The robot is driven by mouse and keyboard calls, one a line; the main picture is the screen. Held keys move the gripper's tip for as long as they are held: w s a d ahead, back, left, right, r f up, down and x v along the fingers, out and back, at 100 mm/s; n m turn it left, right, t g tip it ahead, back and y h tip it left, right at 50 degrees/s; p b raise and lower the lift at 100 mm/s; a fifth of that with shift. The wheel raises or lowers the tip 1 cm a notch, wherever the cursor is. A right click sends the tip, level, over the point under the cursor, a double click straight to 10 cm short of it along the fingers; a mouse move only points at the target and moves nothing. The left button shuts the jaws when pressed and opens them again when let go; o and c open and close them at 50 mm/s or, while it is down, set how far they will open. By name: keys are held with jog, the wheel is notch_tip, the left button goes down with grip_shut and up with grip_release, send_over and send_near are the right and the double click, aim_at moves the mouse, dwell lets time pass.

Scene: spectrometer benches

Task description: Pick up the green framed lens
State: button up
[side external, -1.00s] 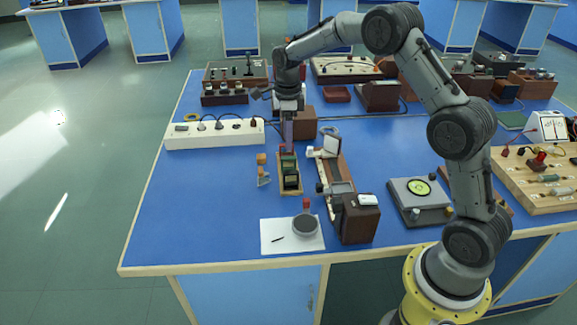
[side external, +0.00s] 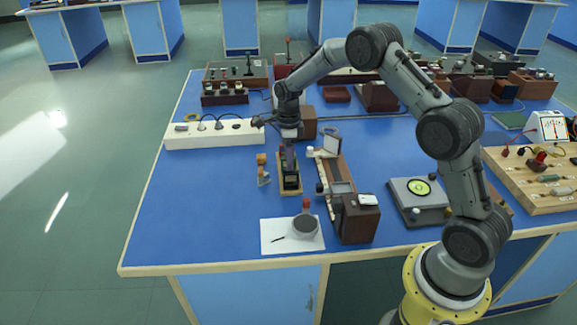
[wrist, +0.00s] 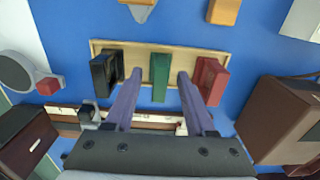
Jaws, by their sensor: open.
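In the wrist view, the green framed lens (wrist: 160,77) stands in the middle of a light wooden rack (wrist: 150,47), between a black framed lens (wrist: 106,71) and a red framed lens (wrist: 211,79). My gripper (wrist: 160,74) is open, with one purple finger on each side of the green frame. Gaps show between the frame and both fingers. In the side external view, my gripper (side external: 289,165) points down at the rack (side external: 291,193), and its fingers hide most of the green lens.
Right of the rack stands a long wooden bench instrument (side external: 329,170) with a dark brown box (side external: 360,220). Small orange-topped parts (side external: 262,168) stand left of it. A white power strip (side external: 213,134) lies behind. White paper (side external: 290,240) lies in front. The blue table's left front is clear.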

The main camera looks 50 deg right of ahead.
grip_shut()
jog(key=shift+r, duration=0.15)
